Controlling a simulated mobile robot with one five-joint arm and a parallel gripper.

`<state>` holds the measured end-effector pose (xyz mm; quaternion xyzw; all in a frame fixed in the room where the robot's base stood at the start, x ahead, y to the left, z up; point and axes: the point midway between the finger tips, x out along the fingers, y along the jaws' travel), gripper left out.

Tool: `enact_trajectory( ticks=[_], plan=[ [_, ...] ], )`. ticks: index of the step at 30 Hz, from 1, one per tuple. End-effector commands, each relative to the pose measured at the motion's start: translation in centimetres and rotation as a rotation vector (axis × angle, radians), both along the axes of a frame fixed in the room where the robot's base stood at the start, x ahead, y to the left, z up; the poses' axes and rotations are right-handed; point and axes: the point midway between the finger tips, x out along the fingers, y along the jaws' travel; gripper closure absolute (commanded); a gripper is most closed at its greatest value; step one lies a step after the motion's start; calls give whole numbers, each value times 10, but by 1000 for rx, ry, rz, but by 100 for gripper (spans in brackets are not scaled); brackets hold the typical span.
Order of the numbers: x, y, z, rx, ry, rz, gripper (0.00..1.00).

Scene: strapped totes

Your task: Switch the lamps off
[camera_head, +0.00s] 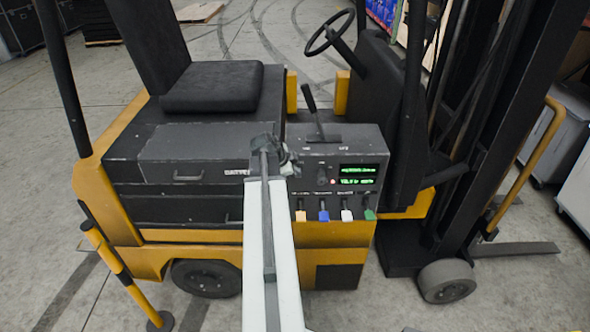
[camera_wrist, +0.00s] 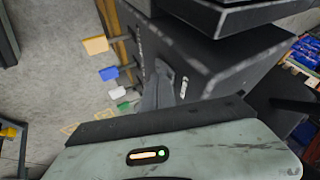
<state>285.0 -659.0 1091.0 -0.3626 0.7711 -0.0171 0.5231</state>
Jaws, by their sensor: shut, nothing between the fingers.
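No lamp stands out clearly in either view. A yellow forklift has a dark control panel (camera_head: 360,147) with a green-lit display (camera_head: 358,174) and a small red light (camera_head: 333,181). Below it hang yellow (camera_head: 301,215), blue (camera_head: 323,215), white (camera_head: 347,214) and green (camera_head: 369,214) tabs, on stalks. They also show in the wrist view, from yellow (camera_wrist: 95,45) to green (camera_wrist: 123,106). A black lever (camera_head: 313,108) stands on the panel's top. My gripper (camera_head: 290,163) is shut and empty, by the panel's left edge; contact is unclear. My arm hides part of the panel's left side.
A black seat (camera_head: 212,87) and battery box (camera_head: 190,150) lie left of the panel. The steering wheel (camera_head: 330,32) is behind, and the dark mast (camera_head: 500,120) stands right. A yellow post (camera_head: 120,270) stands front left.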

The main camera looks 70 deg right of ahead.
Motion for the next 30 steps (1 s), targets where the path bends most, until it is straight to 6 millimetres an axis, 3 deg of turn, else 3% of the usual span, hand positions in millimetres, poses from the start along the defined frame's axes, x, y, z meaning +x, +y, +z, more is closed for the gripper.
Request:
enact_trajectory(
  ticks=[9, 21, 28, 30],
  plan=[
    [2, 1, 16, 0, -1, 3, 100],
    [3, 4, 16, -1, -1, 5, 100],
    [-4, 42, 22, -1, -1, 11, 100],
    [2, 48, 46, -1, -1, 12, 100]
  ],
)
